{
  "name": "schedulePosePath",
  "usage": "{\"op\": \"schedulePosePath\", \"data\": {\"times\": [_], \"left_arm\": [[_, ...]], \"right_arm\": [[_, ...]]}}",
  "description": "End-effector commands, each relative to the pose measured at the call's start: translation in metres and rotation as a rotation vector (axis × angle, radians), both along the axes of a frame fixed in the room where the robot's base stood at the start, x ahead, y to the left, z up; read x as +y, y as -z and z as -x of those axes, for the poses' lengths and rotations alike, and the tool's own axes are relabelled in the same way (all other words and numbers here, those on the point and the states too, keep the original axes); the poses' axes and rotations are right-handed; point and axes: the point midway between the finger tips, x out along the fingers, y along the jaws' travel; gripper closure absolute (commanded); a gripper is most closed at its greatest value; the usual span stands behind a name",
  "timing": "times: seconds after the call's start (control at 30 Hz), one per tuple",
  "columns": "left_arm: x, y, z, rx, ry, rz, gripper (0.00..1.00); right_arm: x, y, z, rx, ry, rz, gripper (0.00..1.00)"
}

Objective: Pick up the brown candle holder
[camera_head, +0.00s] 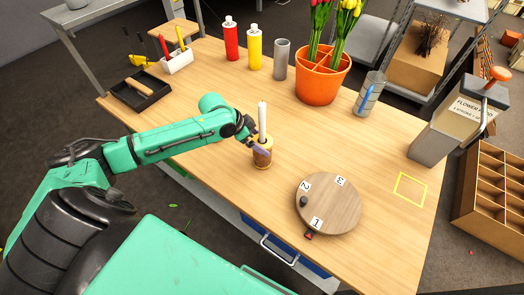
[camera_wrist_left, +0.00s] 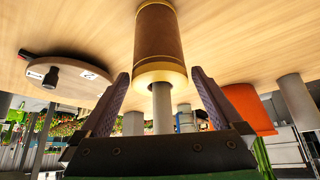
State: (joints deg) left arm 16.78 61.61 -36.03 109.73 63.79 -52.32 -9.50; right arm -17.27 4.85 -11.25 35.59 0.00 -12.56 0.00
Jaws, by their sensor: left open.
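The brown candle holder (camera_head: 262,160) stands upright on the wooden table with a white candle (camera_head: 262,118) in it. In the left wrist view the scene looks upside down. There the brown holder (camera_wrist_left: 160,40) with its gold rim is at top centre, and the candle (camera_wrist_left: 162,108) points down from it. My left gripper (camera_head: 256,145) is at the holder's upper part in the head view. In the wrist view its two fingers (camera_wrist_left: 160,92) are apart, one on each side of the candle near the rim. I cannot tell whether they touch. My right gripper is not in view.
A round numbered turntable (camera_head: 335,212) lies close to the right of the holder. An orange pot (camera_head: 318,88) with tulips, a grey cylinder (camera_head: 281,60) and a glass with a blue item (camera_head: 368,95) stand farther back. A black tray (camera_head: 138,99) is at the left.

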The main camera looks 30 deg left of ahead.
Motion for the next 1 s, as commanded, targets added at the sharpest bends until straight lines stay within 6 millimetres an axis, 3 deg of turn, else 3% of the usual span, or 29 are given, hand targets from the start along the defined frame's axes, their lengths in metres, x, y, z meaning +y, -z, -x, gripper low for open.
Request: {"op": "schedulePosePath", "data": {"times": [0.1, 0.13, 0.3, 0.37, 0.4, 0.77, 0.87, 1.0], "left_arm": [[0.000, 0.000, 0.000, 0.000, 0.000, 0.000, 0.00], [0.000, 0.000, 0.000, 0.000, 0.000, 0.000, 0.08], [0.000, 0.000, 0.000, 0.000, 0.000, 0.000, 0.73], [0.001, 0.000, 0.000, 0.000, 0.000, 0.000, 0.96], [0.000, 0.000, 0.000, 0.000, 0.000, 0.000, 1.00], [0.001, -0.009, -0.001, -0.004, 0.000, 0.001, 1.00], [0.001, -0.023, -0.001, -0.006, -0.001, 0.000, 1.00], [0.001, -0.061, -0.001, -0.010, 0.001, -0.002, 1.00]], "right_arm": [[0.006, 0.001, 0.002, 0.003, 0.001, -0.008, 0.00], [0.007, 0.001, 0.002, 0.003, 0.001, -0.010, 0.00], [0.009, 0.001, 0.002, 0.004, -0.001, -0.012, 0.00], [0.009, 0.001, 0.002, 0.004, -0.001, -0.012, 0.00], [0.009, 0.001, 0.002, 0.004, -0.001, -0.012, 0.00], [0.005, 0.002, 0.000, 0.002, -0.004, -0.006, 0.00], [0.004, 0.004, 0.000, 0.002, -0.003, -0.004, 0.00], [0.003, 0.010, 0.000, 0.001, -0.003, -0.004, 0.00]]}}
